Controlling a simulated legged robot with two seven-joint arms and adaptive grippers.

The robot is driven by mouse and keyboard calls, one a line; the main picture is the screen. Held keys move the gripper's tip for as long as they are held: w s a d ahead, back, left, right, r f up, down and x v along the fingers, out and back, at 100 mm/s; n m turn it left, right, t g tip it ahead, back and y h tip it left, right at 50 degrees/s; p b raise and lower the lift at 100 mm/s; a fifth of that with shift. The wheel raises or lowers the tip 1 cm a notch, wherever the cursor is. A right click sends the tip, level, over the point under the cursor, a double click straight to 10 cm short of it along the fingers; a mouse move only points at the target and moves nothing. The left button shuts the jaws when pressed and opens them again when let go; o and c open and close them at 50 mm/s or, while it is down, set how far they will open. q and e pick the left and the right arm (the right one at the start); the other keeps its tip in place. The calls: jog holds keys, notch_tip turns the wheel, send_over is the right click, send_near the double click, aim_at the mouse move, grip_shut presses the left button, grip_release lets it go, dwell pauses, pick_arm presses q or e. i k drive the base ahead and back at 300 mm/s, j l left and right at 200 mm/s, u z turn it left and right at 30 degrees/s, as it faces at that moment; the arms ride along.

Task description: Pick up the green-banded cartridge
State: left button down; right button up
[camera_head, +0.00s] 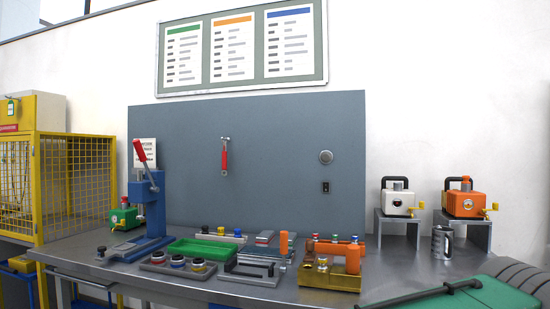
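No cartridge with a clearly green band can be made out at this size. Small round parts with coloured tops stand in a row behind the orange and gold fixture (338,280); the middle one (335,238) may be greenish, but I cannot tell. More small capped parts sit in a grey holder (150,266) at the front, including a blue-ringed one (178,262). Others stand in a pale rack (215,238) behind the green tray (203,250). Neither of my grippers is in view.
A blue lever press (154,205) with a red handle stands left on the metal table (240,290). A yellow mesh cage (75,185) is beyond it. White (397,203) and orange (463,204) machines stand on stands at right. A green case (470,295) fills the front right corner.

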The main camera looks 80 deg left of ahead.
aim_at(335, 237)
jog(key=u, duration=0.5)
jog(key=j+u, duration=0.15)
jog(key=u, duration=0.35)
jog(key=j+u, duration=0.1)
jog(key=u, duration=0.35)
jog(key=j+u, duration=0.1)
jog(key=u, duration=0.4)
jog(key=i+j+u, duration=0.1)
jog(key=j+u, duration=0.25)
jog(key=i+j+u, duration=0.15)
jog(key=j+u, duration=0.25)
jog(key=i+j+u, duration=0.2)
jog(key=j+u, duration=0.15)
jog(key=i+j, duration=0.35)
jog(key=j+z, duration=0.15)
jog(key=z, duration=1.55)
